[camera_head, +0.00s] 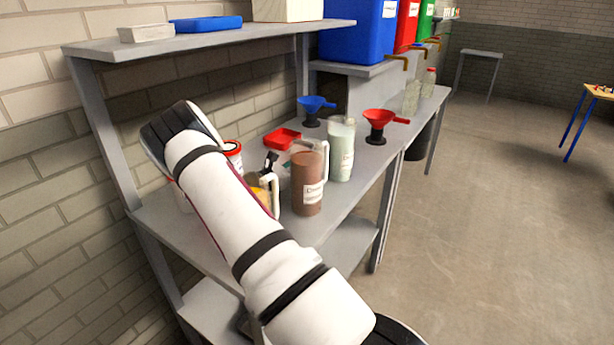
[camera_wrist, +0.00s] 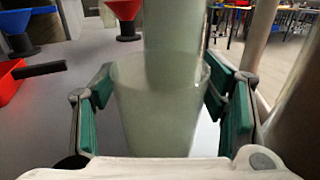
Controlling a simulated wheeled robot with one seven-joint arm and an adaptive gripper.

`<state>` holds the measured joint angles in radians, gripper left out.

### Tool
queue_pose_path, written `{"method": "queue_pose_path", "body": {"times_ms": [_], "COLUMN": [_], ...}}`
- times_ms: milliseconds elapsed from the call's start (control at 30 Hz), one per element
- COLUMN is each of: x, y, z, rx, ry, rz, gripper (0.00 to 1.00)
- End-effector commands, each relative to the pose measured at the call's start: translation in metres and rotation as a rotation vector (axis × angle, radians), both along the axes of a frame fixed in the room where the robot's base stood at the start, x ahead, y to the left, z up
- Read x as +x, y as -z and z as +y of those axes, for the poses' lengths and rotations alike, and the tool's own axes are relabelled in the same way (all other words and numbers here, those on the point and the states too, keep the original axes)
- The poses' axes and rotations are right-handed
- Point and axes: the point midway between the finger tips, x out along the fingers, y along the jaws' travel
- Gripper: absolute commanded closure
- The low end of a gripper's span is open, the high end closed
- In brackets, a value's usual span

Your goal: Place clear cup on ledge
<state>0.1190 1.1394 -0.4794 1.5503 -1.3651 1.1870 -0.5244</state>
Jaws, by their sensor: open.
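In the wrist view a clear, see-through cup (camera_wrist: 155,125) stands upright between the two green-padded fingers of my gripper (camera_wrist: 160,110). The fingers are open, with one on each side of the cup; whether either touches it I cannot tell. In the head view my arm covers most of the gripper, and I cannot make out the cup there. A grey upper shelf (camera_head: 270,35) runs above the workbench (camera_head: 340,205) along the brick wall. A second raised grey ledge (camera_head: 355,68) carries the large bins; which one is the task's ledge I cannot tell.
A pitcher of pale green liquid (camera_head: 340,160) stands just behind the cup. A brown pitcher (camera_head: 307,185) is close on the right in the wrist view. A red tray (camera_head: 282,138), blue funnel (camera_head: 316,103) and red funnel (camera_head: 378,122) are nearby. The upper shelf holds a blue tray (camera_head: 205,24).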

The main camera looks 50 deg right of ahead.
Motion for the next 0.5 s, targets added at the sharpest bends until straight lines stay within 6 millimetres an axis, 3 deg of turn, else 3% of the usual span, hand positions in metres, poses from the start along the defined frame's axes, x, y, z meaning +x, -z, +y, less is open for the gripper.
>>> {"method": "queue_pose_path", "body": {"times_ms": [133, 300, 400, 500], "x": [0.0004, 0.0003, 0.0005, 0.0004], "y": [0.0002, 0.0001, -0.0001, -0.0001], "z": [0.0003, 0.0004, 0.0005, 0.0005], "rx": [0.0, 0.0, -0.001, -0.001], "ry": [-0.001, -0.001, -0.001, -0.001], "rz": [0.0, 0.0, 0.0, 0.0], "gripper": [0.33, 0.7, 0.77, 0.77]}}
